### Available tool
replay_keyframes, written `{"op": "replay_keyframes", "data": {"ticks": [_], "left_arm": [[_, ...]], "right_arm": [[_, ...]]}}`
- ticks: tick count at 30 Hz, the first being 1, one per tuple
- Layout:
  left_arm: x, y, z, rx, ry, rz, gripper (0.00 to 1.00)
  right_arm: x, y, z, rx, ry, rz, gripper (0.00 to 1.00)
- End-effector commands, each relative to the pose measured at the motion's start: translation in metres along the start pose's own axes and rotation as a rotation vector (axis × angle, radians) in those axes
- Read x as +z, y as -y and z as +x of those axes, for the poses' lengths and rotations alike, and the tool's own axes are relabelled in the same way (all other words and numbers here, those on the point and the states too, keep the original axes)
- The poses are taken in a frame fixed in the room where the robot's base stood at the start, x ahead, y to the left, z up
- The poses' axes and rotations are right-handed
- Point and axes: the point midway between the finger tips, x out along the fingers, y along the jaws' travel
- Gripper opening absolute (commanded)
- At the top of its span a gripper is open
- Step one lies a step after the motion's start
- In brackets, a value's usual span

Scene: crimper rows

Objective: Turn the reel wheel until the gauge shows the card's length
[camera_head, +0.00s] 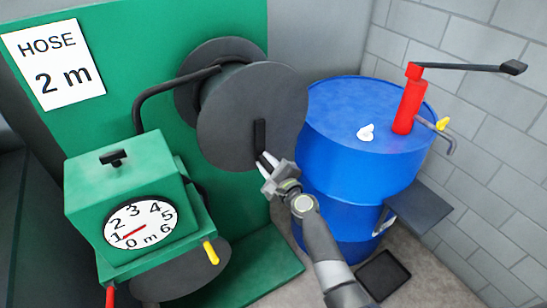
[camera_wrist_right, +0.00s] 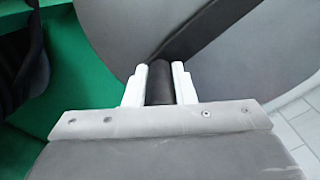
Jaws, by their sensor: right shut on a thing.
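The card (camera_head: 55,65) on the green panel reads "HOSE 2 m". The gauge (camera_head: 143,222) is a round white dial on the green box, marked 0 to 6 m. Its red needle points to the lower left, at about 1. The reel wheel (camera_head: 225,125) is a large dark grey disc with a black handle (camera_head: 260,134) on its lower right part. My right gripper (camera_head: 265,162) is shut on the handle. In the right wrist view, its two white fingers (camera_wrist_right: 159,84) stand on either side of the dark handle (camera_wrist_right: 159,82). My left gripper is not in view.
A blue drum (camera_head: 335,165) with a red pump (camera_head: 409,105) and long lever stands right of the reel. Black hose (camera_head: 150,103) runs from reel to green box (camera_head: 120,180). Yellow (camera_head: 210,252) and red (camera_head: 110,297) levers stick out below the box.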

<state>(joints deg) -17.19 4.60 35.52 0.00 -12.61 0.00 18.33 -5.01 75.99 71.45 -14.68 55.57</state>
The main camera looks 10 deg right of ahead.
Motion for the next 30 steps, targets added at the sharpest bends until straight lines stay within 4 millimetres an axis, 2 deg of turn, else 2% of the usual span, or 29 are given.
{"op": "replay_keyframes", "data": {"ticks": [9, 25, 26, 30], "left_arm": [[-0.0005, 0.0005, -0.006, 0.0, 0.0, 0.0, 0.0], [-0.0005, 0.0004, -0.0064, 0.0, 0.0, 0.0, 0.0], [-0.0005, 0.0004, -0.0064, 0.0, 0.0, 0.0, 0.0], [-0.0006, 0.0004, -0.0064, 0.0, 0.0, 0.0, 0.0]], "right_arm": [[0.0097, -0.0091, -0.0008, 0.003, -0.002, 0.12, 0.0], [0.011, -0.0108, -0.0009, 0.004, -0.002, 0.141, 0.0], [0.011, -0.0109, -0.0009, 0.004, -0.002, 0.141, 0.26], [0.0114, -0.0103, -0.0007, 0.003, -0.002, 0.14, 0.44]]}}
